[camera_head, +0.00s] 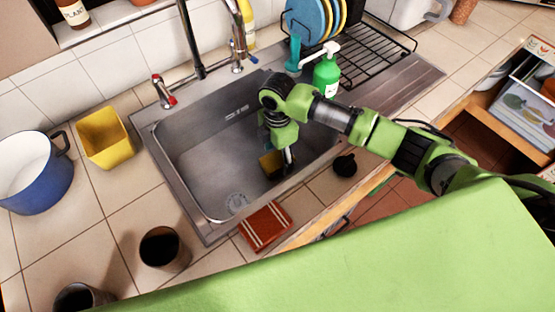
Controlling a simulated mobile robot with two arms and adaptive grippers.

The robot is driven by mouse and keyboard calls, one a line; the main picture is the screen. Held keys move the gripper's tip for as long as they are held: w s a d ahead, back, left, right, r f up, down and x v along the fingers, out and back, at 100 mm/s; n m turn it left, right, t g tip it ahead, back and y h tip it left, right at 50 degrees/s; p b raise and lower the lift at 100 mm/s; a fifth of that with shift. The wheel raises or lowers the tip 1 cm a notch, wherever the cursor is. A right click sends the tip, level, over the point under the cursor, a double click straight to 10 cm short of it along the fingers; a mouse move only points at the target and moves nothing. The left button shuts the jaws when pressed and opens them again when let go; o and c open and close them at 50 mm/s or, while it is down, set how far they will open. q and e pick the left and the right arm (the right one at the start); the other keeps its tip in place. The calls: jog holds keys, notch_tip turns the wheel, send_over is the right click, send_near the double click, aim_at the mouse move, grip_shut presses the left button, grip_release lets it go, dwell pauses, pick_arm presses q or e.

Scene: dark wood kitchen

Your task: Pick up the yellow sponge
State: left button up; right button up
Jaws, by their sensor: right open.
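The yellow sponge (268,166) lies inside the metal sink (205,160), near its right side. My right arm reaches in from the right over the sink's edge. My right gripper (285,170) points down into the sink, with its fingers right at the sponge. It is open. The fingers and arm hide part of the sponge, and I cannot tell whether they touch it. My left gripper is not in view.
A green soap bottle (326,72) and a dish rack (375,50) with plates stand behind the arm. A red cloth (264,226) lies at the sink's front edge. A yellow container (104,137), blue pot (38,175) and dark cup (164,248) stand on the left counter.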

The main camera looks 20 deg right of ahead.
jog(key=shift+f, duration=0.95)
jog(key=c, duration=0.9)
